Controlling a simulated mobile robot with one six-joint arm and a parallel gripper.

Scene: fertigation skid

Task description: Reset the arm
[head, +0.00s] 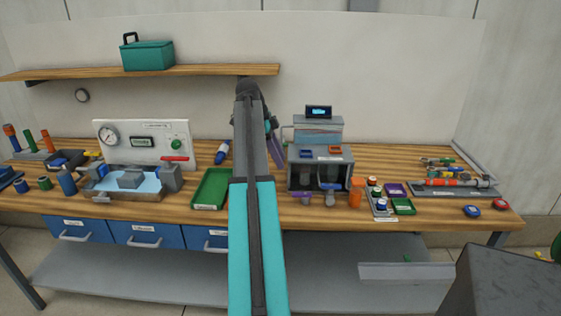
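My arm, teal and dark grey, rises from the bottom middle of the head view and stands in front of the bench. Its far end bends over near the wall and comes down behind the upper link. My gripper (277,152) seems to be the grey-purple part just right of the link, above the back of the bench. It is small and partly hidden by the arm, so its fingers and anything in them cannot be made out.
The wooden bench (440,207) carries a gauge panel (117,131), a water basin (150,197), a green tray (211,189), a grey dispenser unit (320,153), small colored trays and a pipe fixture (458,188). A shelf (215,70) holds a teal case (147,56).

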